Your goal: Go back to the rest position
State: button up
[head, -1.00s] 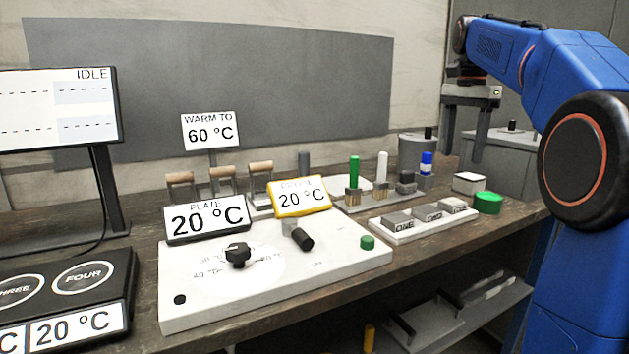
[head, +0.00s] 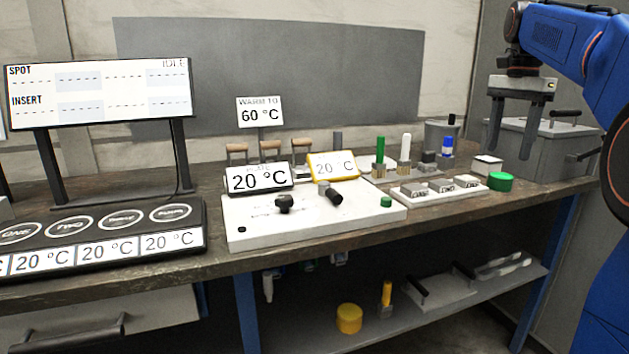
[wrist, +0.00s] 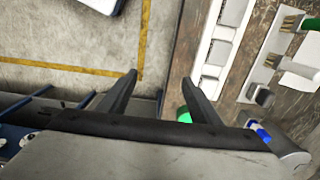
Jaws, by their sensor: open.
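My gripper (head: 522,125) hangs from the blue arm at the upper right of the head view, fingers pointing down. Its two fingers are apart with nothing between them. It is above the right end of the bench, in front of a grey box (head: 552,145). In the wrist view my gripper (wrist: 168,88) also shows open and empty, over the bench's front edge and the floor.
The wooden bench (head: 420,222) holds a white panel with a dark knob (head: 284,203), a white tray with several grey blocks (head: 440,187), upright green, white and blue pieces, and a monitor (head: 100,92) reading IDLE. A lower shelf holds a yellow cylinder (head: 349,318).

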jog(key=s+a+f+n+t, duration=0.1)
jog(key=s+a+f+n, duration=0.4)
jog(key=s, duration=0.3)
jog(key=s+a+f+n+t, duration=0.1)
jog(key=s+a+f+n, duration=0.1)
jog(key=s+a+f, duration=0.5)
jog(key=s+a+f+n+t, duration=0.1)
jog(key=s+f+n, duration=0.2)
jog(key=s+f, duration=0.4)
jog(key=s+a+f+n+t, duration=0.1)
jog(key=s+a+f+n, duration=0.1)
jog(key=s+f, duration=0.5)
notch_tip(320, 180, down, 6)
jog(key=shift+s+a+f+n+t, duration=0.2)
jog(key=shift+s+a+n+t, duration=0.15)
jog(key=shift+n, duration=0.55)
